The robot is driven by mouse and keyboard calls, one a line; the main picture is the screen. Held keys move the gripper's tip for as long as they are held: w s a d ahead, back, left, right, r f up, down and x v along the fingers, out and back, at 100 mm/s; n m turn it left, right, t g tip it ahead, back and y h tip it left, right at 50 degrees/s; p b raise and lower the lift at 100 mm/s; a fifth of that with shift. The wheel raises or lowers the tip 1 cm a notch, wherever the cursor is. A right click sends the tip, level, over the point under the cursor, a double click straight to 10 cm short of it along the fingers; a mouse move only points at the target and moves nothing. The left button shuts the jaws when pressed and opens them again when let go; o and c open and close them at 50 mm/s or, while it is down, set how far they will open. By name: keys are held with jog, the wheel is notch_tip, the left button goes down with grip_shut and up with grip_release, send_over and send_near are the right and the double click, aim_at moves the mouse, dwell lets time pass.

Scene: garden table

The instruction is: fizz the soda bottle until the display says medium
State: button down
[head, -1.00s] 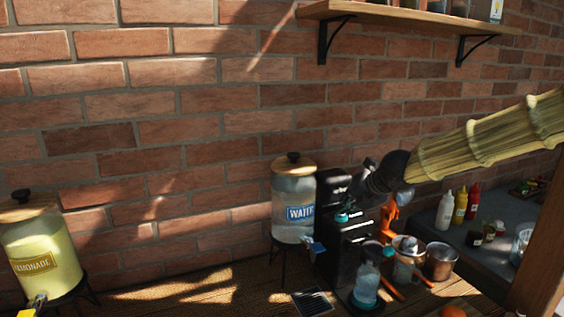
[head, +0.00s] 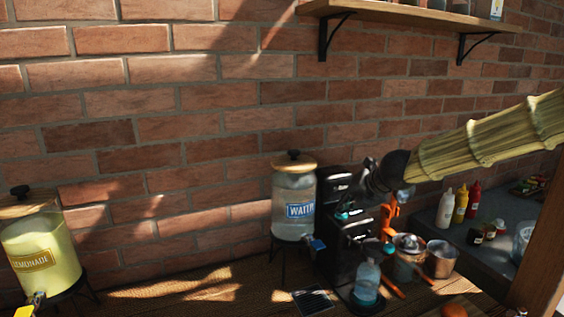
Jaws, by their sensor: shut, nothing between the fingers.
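A clear bluish soda bottle (head: 367,280) stands upright at the foot of a tall black soda machine (head: 337,249) on the wooden table. Any display on the machine is too small and dark to read. My arm, in a straw-like sleeve, comes in from the right.
A water dispenser (head: 294,204) stands just left of the machine and a lemonade dispenser (head: 40,253) at far left. Metal pots (head: 440,261) stand right of the bottle. Sauce bottles (head: 459,205) are on the grey counter (head: 480,248). The table between the dispensers is clear.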

dwell(0.3)
jog(key=shift+r+p, duration=0.35)
jog(key=shift+p, duration=0.05)
jog(key=shift+r, duration=0.15)
notch_tip(320, 180, up, 6)
jog(key=p, duration=0.5)
dwell(2.1)
